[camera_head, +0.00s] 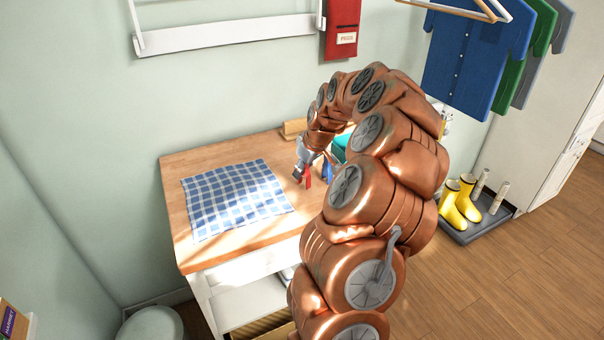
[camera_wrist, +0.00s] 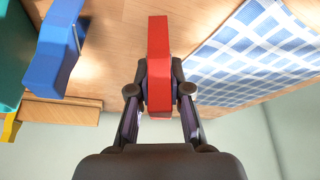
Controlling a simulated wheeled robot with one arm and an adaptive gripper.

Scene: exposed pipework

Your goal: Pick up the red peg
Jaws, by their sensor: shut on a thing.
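The red peg (camera_wrist: 158,45) stands out between the two fingers of my gripper (camera_wrist: 160,88) in the wrist view. The fingers press on it from both sides. In the head view, my gripper (camera_head: 303,168) is low over the right part of the wooden tabletop, with the red peg (camera_head: 308,181) showing small at its tip. I cannot tell whether the peg touches the table. A blue peg (camera_wrist: 52,52) lies to the left in the wrist view, apart from the gripper; it also shows in the head view (camera_head: 326,170).
A blue checked cloth (camera_head: 235,198) lies on the wooden table (camera_head: 185,165), left of the gripper. A teal object (camera_head: 340,147) and a wooden block (camera_head: 294,127) are behind. A red bag labelled PEGS (camera_head: 342,25) hangs on the wall. Yellow boots (camera_head: 460,200) stand right.

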